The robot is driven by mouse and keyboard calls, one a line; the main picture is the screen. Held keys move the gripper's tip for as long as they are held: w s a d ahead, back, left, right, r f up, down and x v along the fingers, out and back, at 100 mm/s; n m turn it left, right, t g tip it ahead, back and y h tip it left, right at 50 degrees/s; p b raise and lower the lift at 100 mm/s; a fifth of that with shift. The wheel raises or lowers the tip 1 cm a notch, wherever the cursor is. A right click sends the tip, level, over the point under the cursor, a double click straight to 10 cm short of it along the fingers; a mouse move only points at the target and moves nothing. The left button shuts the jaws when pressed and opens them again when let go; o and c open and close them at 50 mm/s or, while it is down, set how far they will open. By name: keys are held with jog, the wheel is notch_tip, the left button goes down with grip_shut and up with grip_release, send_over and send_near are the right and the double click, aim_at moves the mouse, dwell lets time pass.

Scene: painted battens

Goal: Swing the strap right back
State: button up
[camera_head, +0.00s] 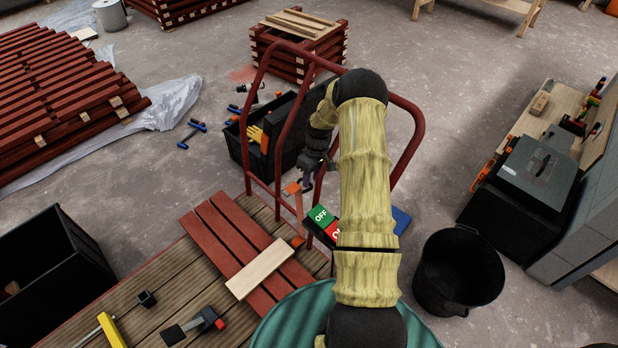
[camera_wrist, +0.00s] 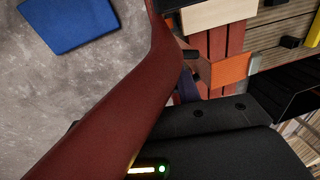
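A narrow orange-brown strip (camera_head: 299,212), which looks like the strap, stands roughly upright by the red cart rail, with an orange patch at its top and another at its foot. My gripper (camera_head: 308,184) is at the strip's upper end, close to the rail; I cannot tell whether it touches the strip. In the wrist view an orange piece (camera_wrist: 232,68) shows beyond my gripper's dark body. The red rail (camera_wrist: 115,110) crosses close in front of the camera and hides much. The fingertips are too small and covered to read.
The red tubular rail (camera_head: 408,160) arches around my arm. Green and red OFF/ON buttons (camera_head: 321,216) are close to the strip. Red battens (camera_head: 222,240) with a pale board (camera_head: 260,268) lie on the slatted deck. A black bucket (camera_head: 458,270) stands right.

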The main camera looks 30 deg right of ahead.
jog(key=shift+a, duration=0.2)
notch_tip(320, 180, up, 17)
jog(key=d+p, duration=0.1)
jog(key=d, duration=0.1)
jog(key=shift+w+d+p, duration=0.3)
jog(key=shift+w+p, duration=0.05)
jog(key=shift+w, duration=0.1)
jog(key=shift+r, duration=0.1)
jog(key=shift+c, duration=0.2)
